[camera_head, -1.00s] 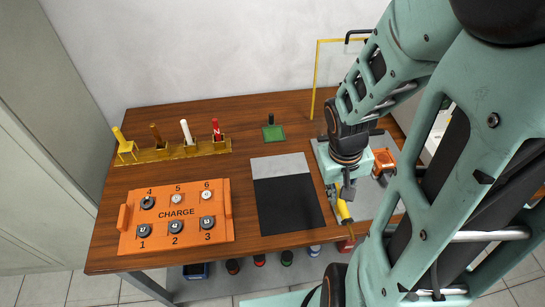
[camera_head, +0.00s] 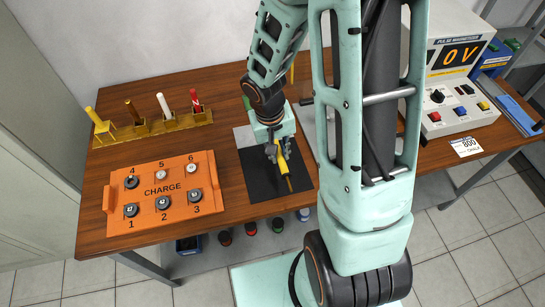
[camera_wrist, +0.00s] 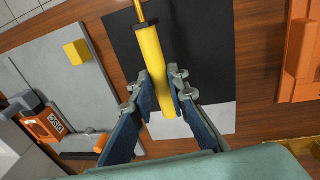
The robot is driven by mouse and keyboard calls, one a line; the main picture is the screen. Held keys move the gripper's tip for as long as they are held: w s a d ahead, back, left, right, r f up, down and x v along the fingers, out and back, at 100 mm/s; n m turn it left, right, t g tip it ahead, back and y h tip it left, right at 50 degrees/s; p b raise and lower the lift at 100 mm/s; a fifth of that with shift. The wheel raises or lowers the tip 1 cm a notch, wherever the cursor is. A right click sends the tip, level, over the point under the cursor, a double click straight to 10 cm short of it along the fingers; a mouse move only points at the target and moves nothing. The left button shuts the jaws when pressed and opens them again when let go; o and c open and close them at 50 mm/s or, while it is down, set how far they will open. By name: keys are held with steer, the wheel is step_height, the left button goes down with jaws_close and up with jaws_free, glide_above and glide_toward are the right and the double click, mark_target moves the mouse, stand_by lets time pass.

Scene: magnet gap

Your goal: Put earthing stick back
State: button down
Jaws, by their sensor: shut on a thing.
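The earthing stick, a yellow handle (camera_head: 283,160) with a thin brass-coloured rod, is in my gripper (camera_head: 274,148) over the black mat. In the wrist view, both fingers of my gripper (camera_wrist: 164,84) close on the yellow handle (camera_wrist: 150,50), and the rod leaves the top of the picture. I cannot tell the exact height of the stick above the mat. A yellow rack (camera_head: 152,130) at the back left holds a yellow, a brown, a white and a red handle upright or leaning.
The black mat (camera_head: 255,180) has a pale strip at its back. An orange CHARGE panel (camera_head: 160,177) lies to the left. A grey plate in the wrist view (camera_wrist: 80,85) bears a yellow block (camera_wrist: 77,52) and an orange device (camera_wrist: 45,125). A pulse magnetizer (camera_head: 455,90) stands at the right.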

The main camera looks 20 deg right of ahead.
mark_target(275, 167)
steer(key=shift+w+a+f, duration=0.3)
steer(key=shift+w+f, duration=0.05)
steer(key=shift+f, duration=0.25)
steer(key=shift+w+a+f, duration=0.3)
steer(key=shift+f, duration=1.7)
steer(key=shift+f, duration=0.2)
steer(key=c, duration=1.9)
jaws_free()
steer(key=shift+r, duration=0.1)
steer(key=shift+w+r, duration=0.1)
steer(key=shift+r, duration=0.35)
steer(key=r, duration=0.3)
steer(key=a+r, duration=0.1)
steer(key=r, duration=0.7)
steer(key=shift+s+a+r+p, duration=0.1)
steer(key=shift+s+a+p, duration=0.25)
steer(key=shift+a+p, duration=0.05)
